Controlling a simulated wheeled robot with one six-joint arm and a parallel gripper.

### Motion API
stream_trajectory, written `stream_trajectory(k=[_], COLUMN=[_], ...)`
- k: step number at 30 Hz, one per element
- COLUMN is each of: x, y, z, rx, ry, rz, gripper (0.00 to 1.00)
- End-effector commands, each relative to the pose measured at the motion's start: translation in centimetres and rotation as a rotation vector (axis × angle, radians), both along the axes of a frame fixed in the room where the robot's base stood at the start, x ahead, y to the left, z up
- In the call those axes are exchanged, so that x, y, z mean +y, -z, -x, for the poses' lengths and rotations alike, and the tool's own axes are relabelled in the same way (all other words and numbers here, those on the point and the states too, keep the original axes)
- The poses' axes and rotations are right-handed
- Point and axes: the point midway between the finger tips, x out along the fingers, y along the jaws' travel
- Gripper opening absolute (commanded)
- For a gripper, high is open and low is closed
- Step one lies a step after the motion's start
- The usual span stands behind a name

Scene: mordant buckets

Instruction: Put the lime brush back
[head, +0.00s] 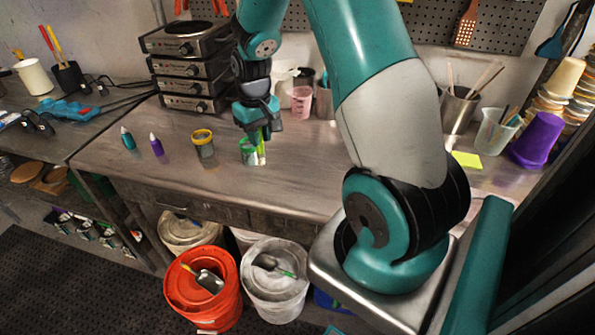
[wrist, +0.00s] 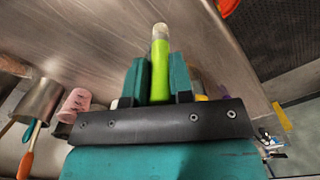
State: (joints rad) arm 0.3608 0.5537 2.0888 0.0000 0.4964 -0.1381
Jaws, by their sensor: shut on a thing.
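The lime brush (wrist: 160,72) is upright between the two teal fingers of my gripper (wrist: 160,80) in the wrist view. Its pale end points away from the gripper. In the head view my gripper (head: 258,130) is above the steel worktable (head: 310,170), with the brush (head: 262,150) hanging down from it. A small green-topped jar (head: 247,153) stands right at the brush, partly overlapped by it. I cannot tell whether they touch, or whether the brush end meets the tabletop.
A yellow-lidded jar (head: 203,143), a purple bottle (head: 156,144) and a teal bottle (head: 127,138) stand to the left. A pink cup (head: 301,101) is behind. A metal can of tools (head: 459,110) and a clear cup (head: 495,130) stand at the right. Buckets, including a red one (head: 204,290), are below.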

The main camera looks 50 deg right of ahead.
Motion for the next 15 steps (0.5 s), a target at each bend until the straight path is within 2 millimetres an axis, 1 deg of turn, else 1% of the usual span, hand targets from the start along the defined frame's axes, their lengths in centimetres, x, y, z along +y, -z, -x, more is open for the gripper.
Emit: stream_trajectory(k=[1,3,6,7,9,11,13,15], x=[-2.4,-4.8,-7.5,-8.0,-9.0,-9.5,-9.8,-9.8], y=[-2.7,-5.5,-8.6,-9.3,-10.6,-11.2,-11.2,-10.3], z=[0.5,1.5,3.1,3.5,4.3,4.7,5.1,5.2], rx=[-0.010,-0.007,-0.005,-0.005,-0.002,0.000,0.004,0.007], ry=[0.042,0.082,0.127,0.138,0.155,0.164,0.171,0.172], rz=[0.004,0.004,0.002,0.003,0.001,0.000,-0.002,-0.004], gripper=[0.00,0.00,0.00,0.00,0.00,0.00,0.00,0.00])
